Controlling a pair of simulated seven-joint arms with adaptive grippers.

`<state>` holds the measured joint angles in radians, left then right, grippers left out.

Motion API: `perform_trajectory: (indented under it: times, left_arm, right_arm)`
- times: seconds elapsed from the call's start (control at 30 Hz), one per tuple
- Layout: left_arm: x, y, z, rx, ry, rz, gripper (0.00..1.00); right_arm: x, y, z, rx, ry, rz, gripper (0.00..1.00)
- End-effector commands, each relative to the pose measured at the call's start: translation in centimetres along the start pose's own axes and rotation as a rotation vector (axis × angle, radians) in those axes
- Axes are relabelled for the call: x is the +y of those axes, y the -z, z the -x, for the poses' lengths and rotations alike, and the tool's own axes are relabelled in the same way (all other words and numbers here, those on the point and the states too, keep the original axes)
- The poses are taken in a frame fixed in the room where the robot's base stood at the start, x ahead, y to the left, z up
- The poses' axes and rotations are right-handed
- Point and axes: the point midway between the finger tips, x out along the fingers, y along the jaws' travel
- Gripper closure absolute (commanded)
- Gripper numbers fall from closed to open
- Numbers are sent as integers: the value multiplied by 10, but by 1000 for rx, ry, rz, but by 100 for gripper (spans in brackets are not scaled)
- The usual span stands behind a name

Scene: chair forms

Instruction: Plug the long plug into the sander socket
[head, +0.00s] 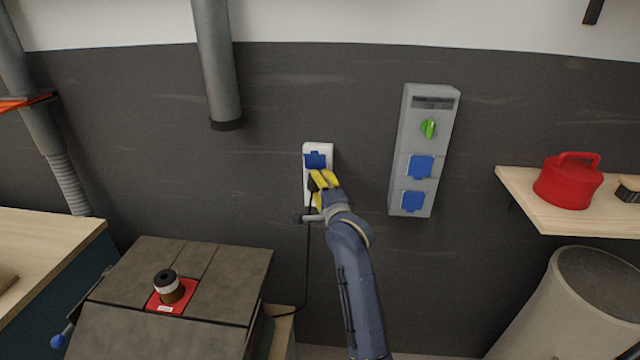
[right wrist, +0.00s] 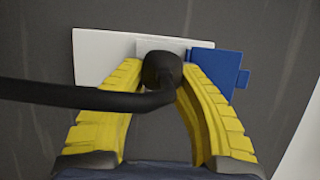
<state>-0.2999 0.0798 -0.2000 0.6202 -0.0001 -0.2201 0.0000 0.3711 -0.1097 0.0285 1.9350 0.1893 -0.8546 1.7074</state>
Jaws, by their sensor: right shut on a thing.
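A white socket box (head: 319,147) with a blue flap (head: 315,160) is on the dark wall, left of centre in the head view. In the right wrist view the white box (right wrist: 100,52) and blue flap (right wrist: 217,70) lie beyond the fingertips. My right gripper (head: 324,180) has its yellow fingers at the lower part of this box, shut on a black plug (right wrist: 162,70). The plug's cable (head: 308,250) hangs down toward the bench machine. The plug's front end is hidden, so I cannot tell whether it is in the socket. My left gripper is not in view.
A grey switch box (head: 397,180) with a green knob and two blue flaps is to the right. A shelf (head: 570,221) holds a red can (head: 569,182). A brown-topped machine (head: 135,265) with a spindle stands lower left. A grey duct (head: 217,65) hangs above.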

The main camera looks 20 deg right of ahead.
Motion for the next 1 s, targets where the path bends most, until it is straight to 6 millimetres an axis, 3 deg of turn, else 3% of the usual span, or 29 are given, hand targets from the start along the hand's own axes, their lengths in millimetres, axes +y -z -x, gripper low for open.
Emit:
perform_trajectory:
  times: [0.33, 0.37, 0.53, 1.0]
  left_arm:
    - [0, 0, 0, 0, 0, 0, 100]
    - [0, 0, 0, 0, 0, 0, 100]
    - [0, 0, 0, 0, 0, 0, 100]
    - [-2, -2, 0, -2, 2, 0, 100]
  right_arm:
    - [-3, 4, -2, 7, 6, 2, 100]
    - [-3, 4, -2, 7, 6, 2, 65]
    - [-4, 5, -2, 7, 7, 2, 45]
    - [-5, 4, -1, 6, 10, 1, 44]
